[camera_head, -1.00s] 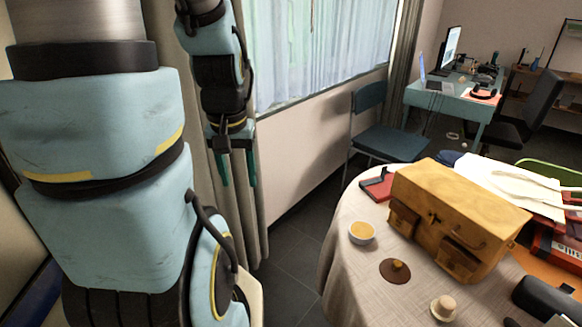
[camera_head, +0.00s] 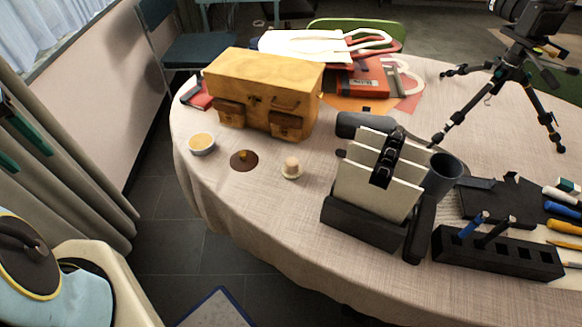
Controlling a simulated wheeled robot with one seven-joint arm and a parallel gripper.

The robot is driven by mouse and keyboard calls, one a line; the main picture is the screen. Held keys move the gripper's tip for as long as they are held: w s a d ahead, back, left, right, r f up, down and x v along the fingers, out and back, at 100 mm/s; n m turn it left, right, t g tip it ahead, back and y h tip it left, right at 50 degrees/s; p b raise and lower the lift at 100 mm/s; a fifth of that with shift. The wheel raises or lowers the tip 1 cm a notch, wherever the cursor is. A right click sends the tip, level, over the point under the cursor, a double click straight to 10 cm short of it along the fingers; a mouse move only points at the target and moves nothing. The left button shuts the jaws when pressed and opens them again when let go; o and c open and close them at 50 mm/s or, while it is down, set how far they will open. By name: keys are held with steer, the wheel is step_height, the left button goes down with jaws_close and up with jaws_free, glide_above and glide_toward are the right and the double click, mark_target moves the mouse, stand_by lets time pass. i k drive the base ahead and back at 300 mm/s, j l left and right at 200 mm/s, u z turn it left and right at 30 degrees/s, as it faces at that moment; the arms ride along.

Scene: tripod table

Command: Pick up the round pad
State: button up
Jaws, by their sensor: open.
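A flat, dark brown round disc (camera_head: 236,166), the likeliest round pad, lies on the tablecloth near the table's left edge. A small orange-brown lump stands on its middle. My gripper (camera_head: 15,145) shows only partly at the left edge of the picture. Its two teal fingers are apart, with nothing seen between them. It is well to the left of the table, in front of the curtain, far from the disc.
A white bowl with orange content (camera_head: 201,145) and a cream knobbed piece (camera_head: 291,168) flank the disc. A yellow-brown case (camera_head: 262,85) stands behind. A black holder with pale panels (camera_head: 375,185), a dark cup (camera_head: 442,177) and a tripod (camera_head: 515,65) are to the right.

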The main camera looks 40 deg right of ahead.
mark_target(292, 170)
steer(key=z, duration=1.7)
steer(key=u, duration=1.2)
steer(key=k+l+u, duration=0.5)
steer(key=k+l, duration=0.15)
steer(key=k, duration=0.1)
